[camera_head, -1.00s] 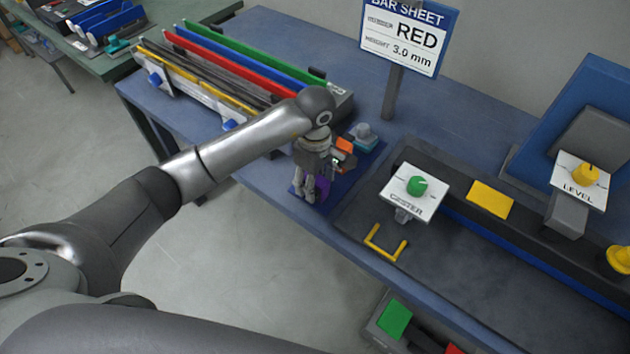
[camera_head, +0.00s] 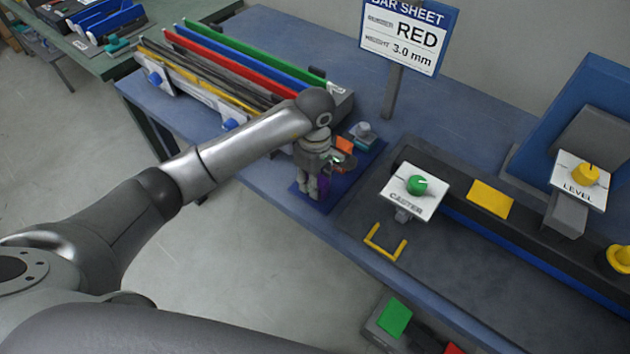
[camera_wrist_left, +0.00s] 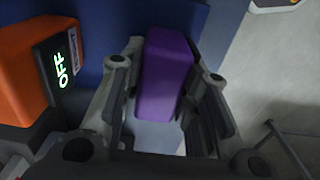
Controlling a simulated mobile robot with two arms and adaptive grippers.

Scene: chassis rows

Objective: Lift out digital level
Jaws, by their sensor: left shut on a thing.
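My left gripper (camera_head: 318,182) points down over a dark blue mat (camera_head: 365,162) on the bench. In the left wrist view its fingers (camera_wrist_left: 166,72) are on both sides of a purple block (camera_wrist_left: 163,65) and shut on it. An orange device (camera_wrist_left: 28,65) with a dark face showing a lit "OFF" stands left of the fingers; it looks like the digital level. Its orange top (camera_head: 344,144) shows beside the gripper in the head view, the rest partly hidden. I cannot tell whether the purple block is joined to it. My right gripper is not in view.
A small grey-teal object (camera_head: 363,133) stands at the mat's back. A rack of coloured bars (camera_head: 245,75) lies behind my left arm.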

